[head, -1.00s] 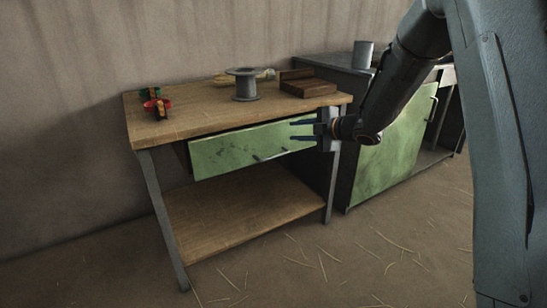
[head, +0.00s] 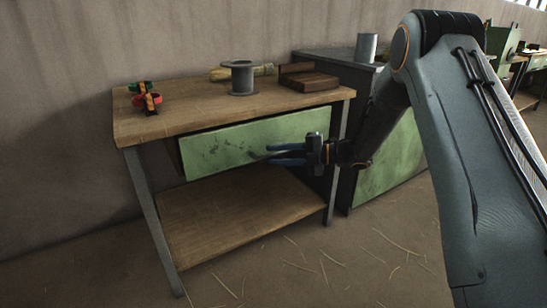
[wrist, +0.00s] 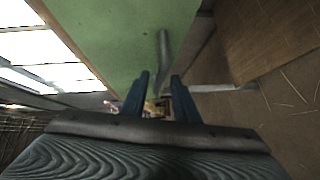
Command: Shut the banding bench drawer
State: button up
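The banding bench (head: 185,116) has a green drawer (head: 225,148) under its wooden top. The drawer front stands out from the bench, with a dark gap and side showing at its left. Its dark bar handle (head: 257,156) is partly hidden by my gripper (head: 272,155). The gripper is at the drawer front, its two blue fingers spread and pointing left along it. In the wrist view the handle (wrist: 163,58) runs down the green front toward the space between the fingertips (wrist: 161,85). I cannot tell whether the fingers touch it.
On the bench top are red and green clamp-like items (head: 147,97), a grey spool (head: 242,78), a straw-coloured bundle (head: 264,70) and a brown wooden box (head: 308,79). A green-doored cabinet (head: 392,160) with a metal cup (head: 366,47) stands at right. Straw litters the floor.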

jog(key=shift+w+a, duration=0.1)
jog(key=shift+a, duration=0.55)
grip_shut()
